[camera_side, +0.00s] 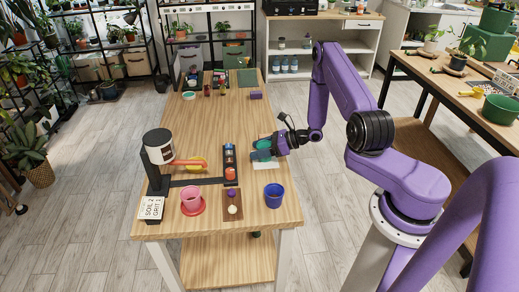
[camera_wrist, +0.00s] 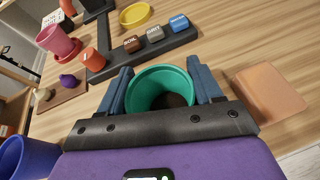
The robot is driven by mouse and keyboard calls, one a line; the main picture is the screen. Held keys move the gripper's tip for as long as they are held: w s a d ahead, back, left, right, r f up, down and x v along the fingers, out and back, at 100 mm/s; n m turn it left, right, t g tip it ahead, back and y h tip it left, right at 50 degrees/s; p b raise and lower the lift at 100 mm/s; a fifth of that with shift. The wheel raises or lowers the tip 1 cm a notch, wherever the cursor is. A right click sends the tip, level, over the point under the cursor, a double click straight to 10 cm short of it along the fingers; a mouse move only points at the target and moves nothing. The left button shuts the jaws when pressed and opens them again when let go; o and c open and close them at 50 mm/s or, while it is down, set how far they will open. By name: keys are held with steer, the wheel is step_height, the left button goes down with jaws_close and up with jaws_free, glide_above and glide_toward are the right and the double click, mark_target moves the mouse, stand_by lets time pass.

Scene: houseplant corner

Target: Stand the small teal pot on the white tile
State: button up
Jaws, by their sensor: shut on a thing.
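The small teal pot (camera_side: 262,143) is between the blue fingers of my gripper (camera_side: 263,154), near the right edge of the table. In the wrist view my gripper (camera_wrist: 162,92) is shut on the teal pot (camera_wrist: 160,72), a finger on each side, its open mouth and dark inside showing. The pot looks about upright. A white patch, seemingly the white tile (camera_side: 267,165), shows just below the gripper in the side view, partly covered. I cannot make out the tile in the wrist view, nor tell whether the pot touches anything beneath.
A dark rack (camera_side: 230,165) with several blocks stands left of my gripper. A blue pot (camera_side: 274,195), a pink pot (camera_side: 191,198) on a red saucer and a brown board (camera_side: 232,210) are at the near end. A tan square (camera_wrist: 270,93) lies beside the teal pot.

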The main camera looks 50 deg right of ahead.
steer(key=o, duration=1)
steer(key=shift+f, duration=0.1)
steer(key=shift+o, duration=0.2)
